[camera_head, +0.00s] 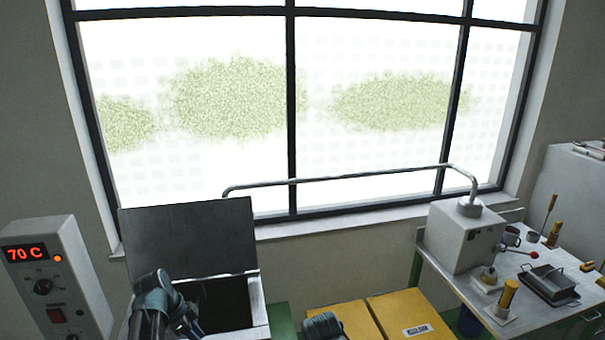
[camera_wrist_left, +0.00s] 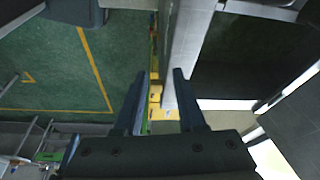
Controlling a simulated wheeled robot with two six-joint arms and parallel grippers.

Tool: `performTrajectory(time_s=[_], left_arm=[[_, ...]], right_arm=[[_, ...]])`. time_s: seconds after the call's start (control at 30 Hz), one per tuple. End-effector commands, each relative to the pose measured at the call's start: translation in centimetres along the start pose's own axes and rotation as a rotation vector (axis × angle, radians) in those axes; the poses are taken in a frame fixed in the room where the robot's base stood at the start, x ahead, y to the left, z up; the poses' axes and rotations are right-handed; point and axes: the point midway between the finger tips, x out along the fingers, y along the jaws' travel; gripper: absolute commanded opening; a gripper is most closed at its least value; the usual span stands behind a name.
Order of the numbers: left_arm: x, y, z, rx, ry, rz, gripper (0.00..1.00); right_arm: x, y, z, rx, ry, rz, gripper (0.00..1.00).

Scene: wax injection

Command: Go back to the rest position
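My left arm (camera_head: 160,300) stands in front of an open box (camera_head: 262,308) with a raised dark lid (camera_head: 190,238), low in the head view. My left gripper (camera_wrist_left: 160,85) shows in the left wrist view with its two dark fingers apart and nothing between them. Beyond the fingertips is a light grey upright edge (camera_wrist_left: 185,50). My right arm (camera_head: 322,325) shows only as a rounded joint at the bottom edge of the head view; its gripper is out of frame.
A heater panel (camera_head: 52,280) reading 70 C stands at the left. Yellow lids (camera_head: 385,318) lie at the bottom middle. A bench at the right carries a grey machine (camera_head: 463,238) with a pipe, a yellow-handled tool (camera_head: 508,294) and a dark tray (camera_head: 549,284).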

Motion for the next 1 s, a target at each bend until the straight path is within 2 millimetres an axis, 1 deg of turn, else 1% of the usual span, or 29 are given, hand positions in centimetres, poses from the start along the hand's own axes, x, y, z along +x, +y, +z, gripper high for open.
performTrajectory(time_s=[0.03,0.17,0.27,0.3,0.37,0.4,0.5,0.6,0.73,0.83,1.0], left_arm=[[1.7,1.2,-0.8,-0.026,-0.017,0.012,0.39],[4.8,4.2,-2.9,-0.132,-0.077,0.035,0.39],[8.0,7.5,-4.8,-0.242,-0.144,0.042,0.39],[9.3,9.1,-5.5,-0.295,-0.176,0.039,0.39],[11.3,11.4,-6.5,-0.377,-0.225,0.024,0.39],[12.4,12.9,-7.0,-0.431,-0.255,0.009,0.39],[14.7,16.2,-7.9,-0.557,-0.319,-0.040,0.39],[16.3,18.8,-8.5,-0.658,-0.360,-0.095,0.39],[17.4,20.9,-8.8,-0.751,-0.387,-0.154,0.39],[17.8,21.7,-8.9,-0.790,-0.396,-0.180,0.39],[17.8,21.9,-9.0,-0.812,-0.399,-0.192,0.39]], right_arm=[[1.2,-0.1,-0.1,-0.001,0.000,0.000,0.45],[3.2,-0.3,-0.2,-0.001,0.001,0.000,0.45],[5.3,-0.5,-0.4,-0.002,0.001,0.001,0.45],[6.3,-0.6,-0.4,-0.003,0.001,0.001,0.45],[7.7,-0.7,-0.5,-0.004,0.001,0.001,0.45],[8.6,-0.8,-0.6,-0.004,0.001,0.001,0.45],[10.4,-0.9,-0.7,-0.005,0.002,0.002,0.45],[11.8,-1.1,-0.8,-0.006,0.002,0.002,0.45],[12.9,-1.2,-0.8,-0.007,0.002,0.002,0.45],[13.2,-1.2,-0.9,-0.007,0.002,0.002,0.45],[13.2,-1.2,-0.9,-0.007,0.002,0.002,0.45]])
